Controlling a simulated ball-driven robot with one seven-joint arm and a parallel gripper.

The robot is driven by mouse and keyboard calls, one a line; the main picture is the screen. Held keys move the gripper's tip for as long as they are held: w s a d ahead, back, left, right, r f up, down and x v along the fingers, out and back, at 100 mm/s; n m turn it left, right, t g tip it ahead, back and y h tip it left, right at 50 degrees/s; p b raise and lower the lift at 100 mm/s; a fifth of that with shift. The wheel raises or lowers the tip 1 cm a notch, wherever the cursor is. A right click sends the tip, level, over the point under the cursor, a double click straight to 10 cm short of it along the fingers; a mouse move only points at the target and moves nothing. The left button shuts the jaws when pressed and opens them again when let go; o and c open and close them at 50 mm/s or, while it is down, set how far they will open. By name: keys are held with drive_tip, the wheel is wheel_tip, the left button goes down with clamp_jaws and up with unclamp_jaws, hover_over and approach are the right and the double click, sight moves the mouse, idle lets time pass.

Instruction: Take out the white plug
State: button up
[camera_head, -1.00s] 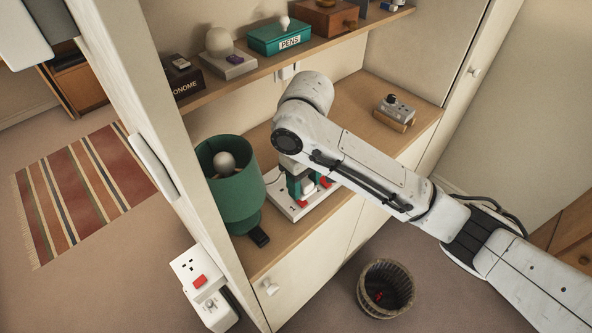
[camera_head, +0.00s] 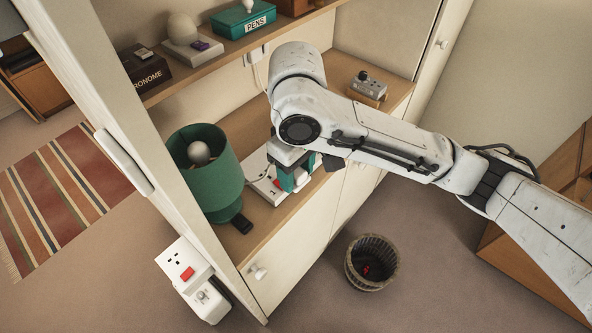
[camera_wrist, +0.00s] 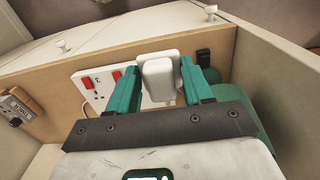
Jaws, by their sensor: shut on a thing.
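My gripper (camera_head: 292,180) has green fingers and is over the right part of a white socket board (camera_head: 266,188) on the lower shelf. In the wrist view, the gripper (camera_wrist: 160,70) is shut on a white plug (camera_wrist: 160,88), one finger on each side. The socket board (camera_wrist: 96,94) lies behind it with red switches and a bare socket at left. In the head view the gripper hides most of the plug. I cannot tell whether its pins are clear of the socket.
A green lamp (camera_head: 210,178) stands left of the board, with a black object (camera_head: 241,223) by its base. A grey device (camera_head: 370,83) sits further right. An upper shelf (camera_head: 226,50) overhangs. A waste basket (camera_head: 372,262) is on the floor, and another socket (camera_head: 186,267) is at lower left.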

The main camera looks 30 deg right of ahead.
drive_tip(key=shift+r, duration=0.6)
drive_tip(key=shift+r, duration=0.25)
drive_tip(key=shift+r, duration=0.15)
drive_tip(key=shift+r, duration=1.65)
